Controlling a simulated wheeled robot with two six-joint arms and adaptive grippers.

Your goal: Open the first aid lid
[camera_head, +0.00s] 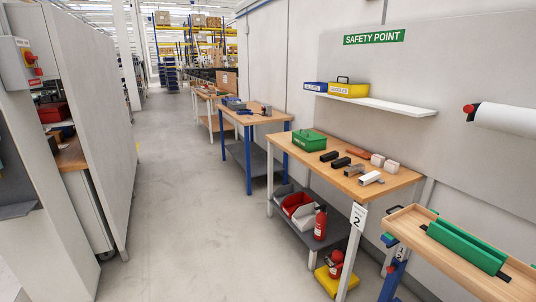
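A green box with a dark handle (309,140), which looks like the first aid box, sits at the far left end of a wooden-topped table (398,178) under a green "SAFETY POINT" sign. Its lid looks shut. The box is small in the view, so no marking or latch on it can be made out. Neither of my grippers is in view.
Several small dark, brown and white items lie right of the box. A shelf (375,102) above holds a blue box and a yellow box (348,90). Red fire extinguishers (320,223) stand low by the table. The grey floor aisle (185,200) is clear.

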